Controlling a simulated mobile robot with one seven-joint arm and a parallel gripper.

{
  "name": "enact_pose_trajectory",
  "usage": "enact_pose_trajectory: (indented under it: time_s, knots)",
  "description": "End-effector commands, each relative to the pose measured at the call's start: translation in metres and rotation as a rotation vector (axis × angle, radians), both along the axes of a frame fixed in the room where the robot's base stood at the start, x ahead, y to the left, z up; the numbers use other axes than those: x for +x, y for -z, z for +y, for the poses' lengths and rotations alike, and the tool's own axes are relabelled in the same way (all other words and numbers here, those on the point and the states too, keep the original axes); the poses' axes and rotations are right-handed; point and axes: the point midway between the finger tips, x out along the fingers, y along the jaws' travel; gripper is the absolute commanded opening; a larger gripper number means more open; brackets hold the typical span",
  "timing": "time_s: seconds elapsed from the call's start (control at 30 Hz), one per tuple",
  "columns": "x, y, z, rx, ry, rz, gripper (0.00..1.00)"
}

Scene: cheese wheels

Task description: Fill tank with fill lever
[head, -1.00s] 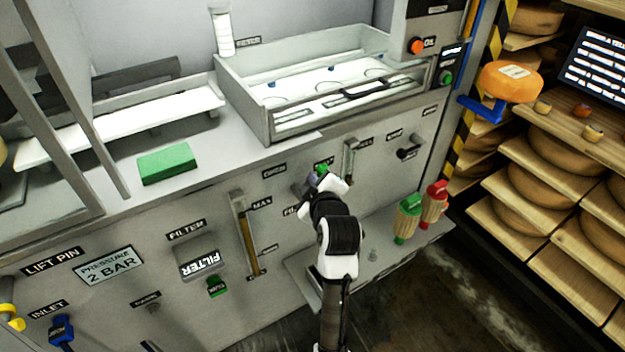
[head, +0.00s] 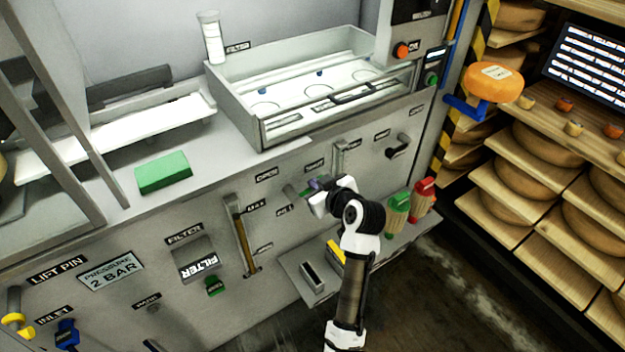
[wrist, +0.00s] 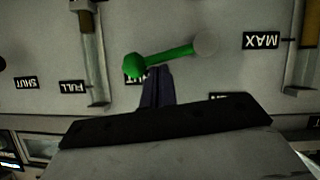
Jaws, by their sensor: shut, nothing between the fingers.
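A green lever with a round knob (wrist: 133,66) shows in the wrist view. Its bar runs from the knob to a grey round pivot on the panel. My gripper (wrist: 157,88) is shut, with its dark fingers just beside the knob and bar; I cannot tell whether they touch. A label behind the fingertips is partly hidden. In the head view my gripper (head: 311,186) is at the panel and hides much of the lever. A gauge with a yellow-brown column (head: 241,238) and a MAX label stands to the left of it.
A lower ledge (head: 296,271) juts out below my arm. Red and green handled items (head: 410,205) stand at right. Another upright gauge (head: 340,158) and a black handle (head: 398,146) are on the panel. A tray (head: 265,134) and green block (head: 163,172) lie above.

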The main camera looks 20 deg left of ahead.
Motion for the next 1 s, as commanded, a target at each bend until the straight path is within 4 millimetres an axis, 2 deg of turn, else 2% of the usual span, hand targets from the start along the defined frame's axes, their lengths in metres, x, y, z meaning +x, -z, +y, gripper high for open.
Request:
enact_pose_trajectory:
  time_s: [0.4,1.0]
  knots:
    - [0.005,0.011,-0.004,0.113,0.000,0.148,0.00]
    - [0.005,0.012,-0.004,0.127,-0.001,0.165,0.00]
